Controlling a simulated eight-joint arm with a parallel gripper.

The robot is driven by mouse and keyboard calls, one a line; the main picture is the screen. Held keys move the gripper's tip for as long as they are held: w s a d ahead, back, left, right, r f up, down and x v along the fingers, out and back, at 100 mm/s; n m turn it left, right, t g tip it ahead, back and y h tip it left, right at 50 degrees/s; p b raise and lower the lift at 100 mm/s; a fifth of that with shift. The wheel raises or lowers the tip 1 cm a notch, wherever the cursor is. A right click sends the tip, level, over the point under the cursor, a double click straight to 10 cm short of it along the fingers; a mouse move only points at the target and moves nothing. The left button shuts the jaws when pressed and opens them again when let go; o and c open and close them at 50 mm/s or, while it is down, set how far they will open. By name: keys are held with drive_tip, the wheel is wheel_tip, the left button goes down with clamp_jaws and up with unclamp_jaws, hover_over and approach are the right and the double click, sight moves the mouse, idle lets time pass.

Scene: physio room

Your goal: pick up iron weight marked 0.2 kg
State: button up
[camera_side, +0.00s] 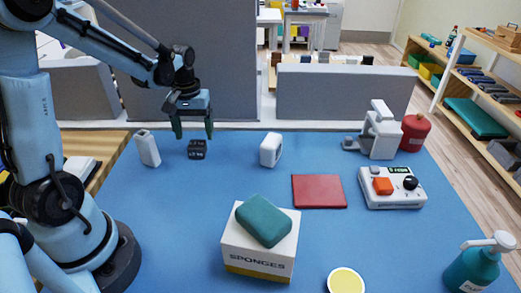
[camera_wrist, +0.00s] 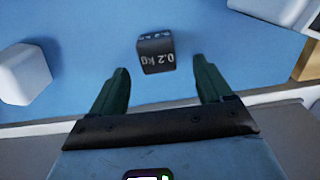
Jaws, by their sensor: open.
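The iron weight (camera_side: 197,149) is a small dark block standing on the blue mat at the back left. In the wrist view the weight (camera_wrist: 156,53) shows the white marking "0.2 kg", upside down. My gripper (camera_side: 193,135) is above the weight with its fingers pointing down. In the wrist view my gripper (camera_wrist: 160,85) has its two green fingers spread wide, with the weight ahead of the gap between them. Nothing is held.
White blocks stand left (camera_side: 148,148) and right (camera_side: 271,150) of the weight. Grey panels (camera_side: 200,60) rise behind the mat. A sponges box (camera_side: 258,262) with a teal sponge (camera_side: 263,221) stands in front. A red pad (camera_side: 319,191) lies right of centre.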

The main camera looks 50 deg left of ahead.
sight(197, 144)
drive_tip(key=shift+s+d+f, duration=0.1)
drive_tip(key=shift+d+f, duration=0.05)
drive_tip(key=shift+f, duration=1.05)
drive_tip(key=shift+d+f, duration=0.15)
drive_tip(key=shift+f, duration=1.05)
drive_tip(key=c, duration=1.2)
drive_tip(key=shift+r, duration=0.1)
